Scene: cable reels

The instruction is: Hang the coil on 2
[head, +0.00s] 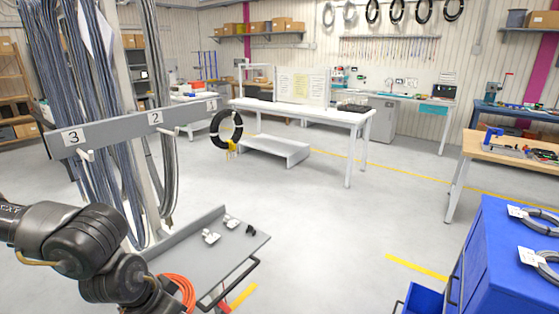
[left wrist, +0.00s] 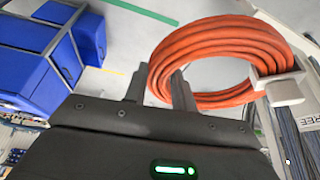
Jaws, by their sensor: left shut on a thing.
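An orange coil (left wrist: 230,45) fills the upper right of the left wrist view. My left gripper (left wrist: 160,88) is shut on the coil's near side, with a finger on each side of the strands. A white clip or tag (left wrist: 280,78) sits on its right side. In the head view, part of the orange coil (head: 180,291) shows at the bottom, beside my left arm; the gripper is hidden there. The grey rail carries number plates 3 (head: 73,138), 2 (head: 155,118) and 1 (head: 211,106). My right gripper is not in view.
A black coil (head: 216,140) with a yellow tag hangs below plate 1. A grey tray cart (head: 190,262) with small parts stands below the rail. Bundled cables (head: 60,70) hang behind it. A blue cabinet (head: 500,250) stands at right. The middle floor is clear.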

